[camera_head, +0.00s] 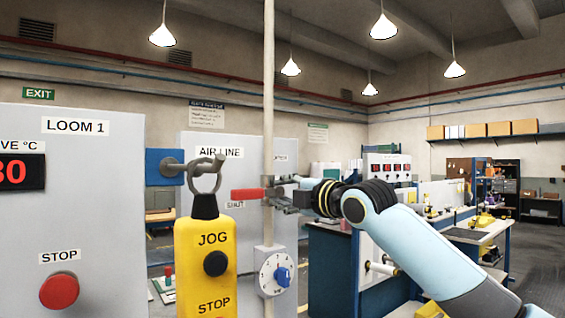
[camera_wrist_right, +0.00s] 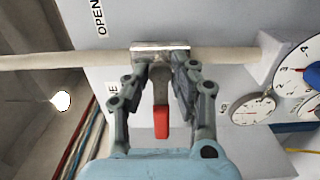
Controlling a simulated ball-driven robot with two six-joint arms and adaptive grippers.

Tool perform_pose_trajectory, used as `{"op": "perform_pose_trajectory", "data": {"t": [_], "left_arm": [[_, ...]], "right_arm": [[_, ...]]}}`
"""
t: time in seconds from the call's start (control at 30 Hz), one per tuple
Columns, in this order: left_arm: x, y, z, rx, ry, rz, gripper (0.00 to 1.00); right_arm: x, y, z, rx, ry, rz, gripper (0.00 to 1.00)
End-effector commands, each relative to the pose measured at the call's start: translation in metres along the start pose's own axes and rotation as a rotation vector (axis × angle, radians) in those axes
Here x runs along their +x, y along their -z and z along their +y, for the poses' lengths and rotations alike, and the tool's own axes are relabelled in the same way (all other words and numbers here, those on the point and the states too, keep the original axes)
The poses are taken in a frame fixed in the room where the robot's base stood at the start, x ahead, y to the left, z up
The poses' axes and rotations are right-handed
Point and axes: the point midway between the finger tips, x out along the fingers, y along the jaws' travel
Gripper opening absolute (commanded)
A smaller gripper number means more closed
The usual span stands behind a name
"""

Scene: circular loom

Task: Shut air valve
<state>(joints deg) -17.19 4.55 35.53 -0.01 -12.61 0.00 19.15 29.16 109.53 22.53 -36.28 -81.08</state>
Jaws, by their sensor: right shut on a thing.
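The air valve sits on the vertical air-line pipe (camera_head: 268,110) in the middle of the head view. Its red lever (camera_head: 248,194) lies level, square across the pipe, pointing left, with the SHUT label (camera_head: 236,205) just below it. My right gripper (camera_head: 284,197) reaches in from the right and is at the valve. In the right wrist view, its fingers (camera_wrist_right: 161,72) are closed around the lever's metal part, just by the metal valve body (camera_wrist_right: 160,49). The red end (camera_wrist_right: 161,122) shows between the fingers. My left gripper is not in view.
A yellow JOG/STOP pendant (camera_head: 205,270) hangs from a hook (camera_head: 205,165) left of the pipe. A dial box (camera_head: 270,262) with a blue knob is below the valve. The LOOM 1 cabinet (camera_head: 100,190) stands at left. A round gauge (camera_wrist_right: 252,108) shows in the wrist view.

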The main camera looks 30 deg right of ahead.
Motion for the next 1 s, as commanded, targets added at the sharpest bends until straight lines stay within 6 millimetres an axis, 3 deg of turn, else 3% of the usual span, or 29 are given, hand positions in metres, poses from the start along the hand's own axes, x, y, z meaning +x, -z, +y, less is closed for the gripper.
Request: {"op": "perform_pose_trajectory", "data": {"t": [0.03, 0.07, 0.2, 0.53, 0.83, 1.0], "left_arm": [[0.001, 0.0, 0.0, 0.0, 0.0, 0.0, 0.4], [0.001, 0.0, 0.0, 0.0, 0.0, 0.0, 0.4], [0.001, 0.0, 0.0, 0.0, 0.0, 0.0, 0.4], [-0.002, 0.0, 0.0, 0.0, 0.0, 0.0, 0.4], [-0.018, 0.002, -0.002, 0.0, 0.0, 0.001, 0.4], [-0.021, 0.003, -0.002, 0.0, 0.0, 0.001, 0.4]], "right_arm": [[0.0, 0.0, -0.004, 0.003, 0.008, 0.0, 0.0], [0.0, 0.0, -0.004, 0.003, 0.008, 0.0, 0.28], [0.0, 0.0, -0.003, 0.003, 0.006, 0.0, 0.47], [-0.005, -0.001, -0.001, 0.0, 0.004, -0.001, 0.47], [-0.052, 0.0, 0.0, -0.005, 0.005, 0.001, 0.47], [-0.069, 0.0, -0.001, -0.001, 0.004, 0.0, 0.47]]}}
